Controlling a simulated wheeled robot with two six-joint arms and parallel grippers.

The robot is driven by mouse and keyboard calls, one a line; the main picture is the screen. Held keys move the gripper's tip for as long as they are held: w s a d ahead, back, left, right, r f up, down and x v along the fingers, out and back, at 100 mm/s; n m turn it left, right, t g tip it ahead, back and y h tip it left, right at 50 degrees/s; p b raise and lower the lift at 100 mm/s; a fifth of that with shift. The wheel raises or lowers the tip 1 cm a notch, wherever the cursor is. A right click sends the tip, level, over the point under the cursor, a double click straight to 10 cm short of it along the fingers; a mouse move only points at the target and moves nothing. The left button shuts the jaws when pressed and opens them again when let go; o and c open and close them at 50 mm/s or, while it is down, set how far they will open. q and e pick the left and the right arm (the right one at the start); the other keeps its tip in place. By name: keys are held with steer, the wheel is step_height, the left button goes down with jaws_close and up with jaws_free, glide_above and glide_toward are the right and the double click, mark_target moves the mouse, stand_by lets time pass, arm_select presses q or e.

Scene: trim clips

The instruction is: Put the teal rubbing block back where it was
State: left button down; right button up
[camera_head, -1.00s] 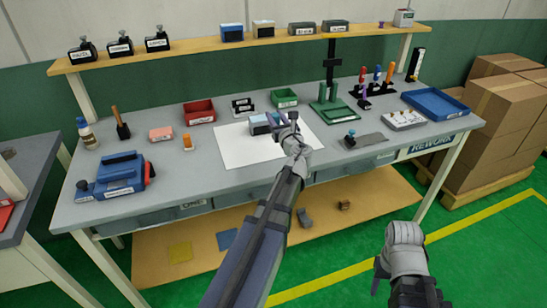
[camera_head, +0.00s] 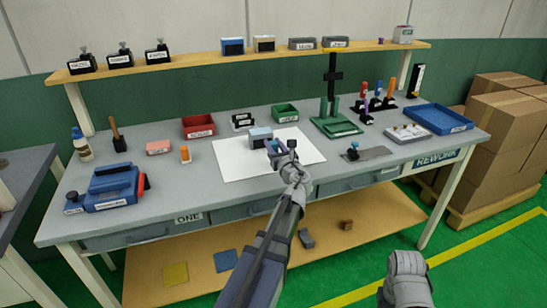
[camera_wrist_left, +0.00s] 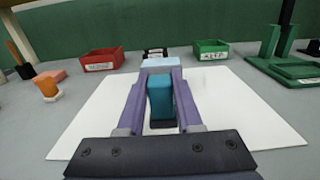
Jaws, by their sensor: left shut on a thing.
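The teal rubbing block (camera_wrist_left: 160,98) is between the purple fingers of my left gripper (camera_wrist_left: 158,92) in the left wrist view. That gripper is shut on it. In the head view my left gripper (camera_head: 281,149) is over the white sheet (camera_head: 228,160) on the bench, and only a little teal shows at its tip. Whether the block touches the sheet I cannot tell. A grey block with a light blue top (camera_head: 260,136) stands on the sheet just beyond the gripper. My right gripper (camera_head: 406,268) is low at the right, in front of the bench, its fingers not clear.
A red bin (camera_head: 198,127) and a green bin (camera_head: 285,113) stand behind the sheet. An orange-capped item (camera_head: 185,154) and a pink block (camera_head: 159,147) are to its left. A flat plate with a teal knob (camera_head: 368,154) and a green stand (camera_head: 336,127) are to its right.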

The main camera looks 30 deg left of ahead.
arm_select(q)
step_height(320, 180, down, 4)
steer(key=b, duration=0.3)
steer(key=shift+r, duration=0.25)
steer(key=c, duration=0.6)
jaws_free()
steer(key=shift+r, duration=0.15)
steer(key=v, duration=1.2)
steer(key=shift+s, duration=0.1)
